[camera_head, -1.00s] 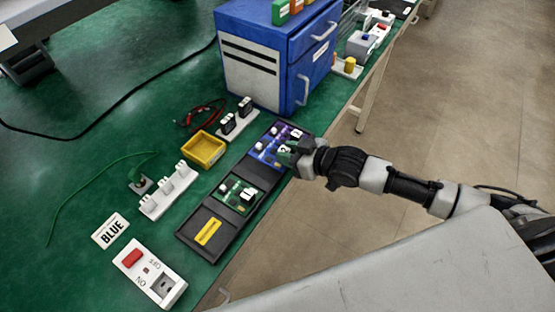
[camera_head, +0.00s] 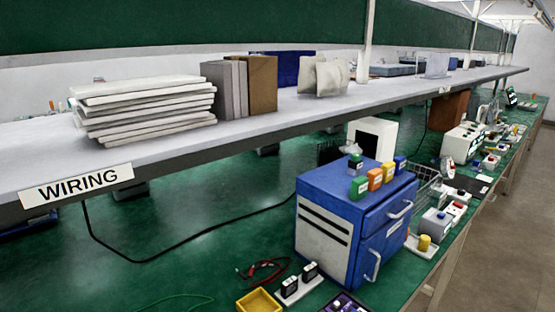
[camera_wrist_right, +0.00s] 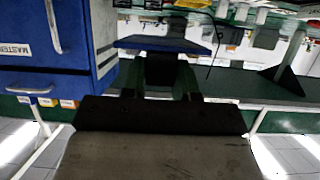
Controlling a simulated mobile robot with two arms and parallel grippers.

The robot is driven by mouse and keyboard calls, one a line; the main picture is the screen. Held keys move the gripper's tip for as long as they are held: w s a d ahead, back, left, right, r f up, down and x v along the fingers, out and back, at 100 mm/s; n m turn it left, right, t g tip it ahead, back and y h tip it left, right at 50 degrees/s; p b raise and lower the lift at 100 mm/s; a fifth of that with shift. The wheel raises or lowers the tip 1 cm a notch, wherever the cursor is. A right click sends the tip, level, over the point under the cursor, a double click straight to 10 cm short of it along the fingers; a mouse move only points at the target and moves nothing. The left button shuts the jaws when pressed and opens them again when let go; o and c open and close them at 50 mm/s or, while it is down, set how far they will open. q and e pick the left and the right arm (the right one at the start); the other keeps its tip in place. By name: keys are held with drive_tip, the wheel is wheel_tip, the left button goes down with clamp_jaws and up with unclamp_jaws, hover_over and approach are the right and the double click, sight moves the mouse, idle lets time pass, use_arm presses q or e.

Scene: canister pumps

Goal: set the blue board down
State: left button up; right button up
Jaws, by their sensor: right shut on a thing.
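The blue board (camera_wrist_right: 185,46) shows in the right wrist view as a flat blue slab, seen nearly edge-on ahead of my right gripper (camera_wrist_right: 160,75). The dark fingers are shut on it and it is held up level, clear of the bench surface behind. Its face is mostly hidden. Neither gripper is in the head view, and my left gripper is in no view.
A blue cabinet (camera_head: 325,228) stands on the green bench; it is close on the left in the wrist view (camera_wrist_right: 40,85). A yellow bin (camera_head: 258,303) and a purple board (camera_head: 345,304) show at the bottom edge. A shelf (camera_head: 250,130) overhangs the bench.

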drive_tip(key=a+m+h, duration=0.1)
drive_tip(key=a+r+m+t, duration=0.1)
drive_tip(key=a, duration=0.1)
drive_tip(key=w+a+r+h, duration=0.1)
drive_tip(key=shift+a+r+m+t+h, duration=0.1)
drive_tip(key=shift+a+m+t+h, duration=0.2)
drive_tip(key=shift+a+m, duration=0.1)
wheel_tip(320, 180, up, 3)
drive_tip(key=m+t+h, duration=0.1)
drive_tip(key=m+h, duration=0.2)
drive_tip(key=shift+w+h, duration=0.1)
drive_tip(key=shift+h, duration=0.3)
drive_tip(key=shift+d+r+m+h, duration=0.3)
drive_tip(key=shift+r+m+h, duration=0.1)
drive_tip(key=shift+m+h, duration=0.3)
drive_tip(key=shift+s+d, duration=0.1)
drive_tip(key=shift+s, duration=0.2)
drive_tip(key=s+f, duration=0.2)
drive_tip(key=s, duration=0.5)
drive_tip(key=shift+s+f, duration=0.35)
drive_tip(key=shift+f, duration=0.1)
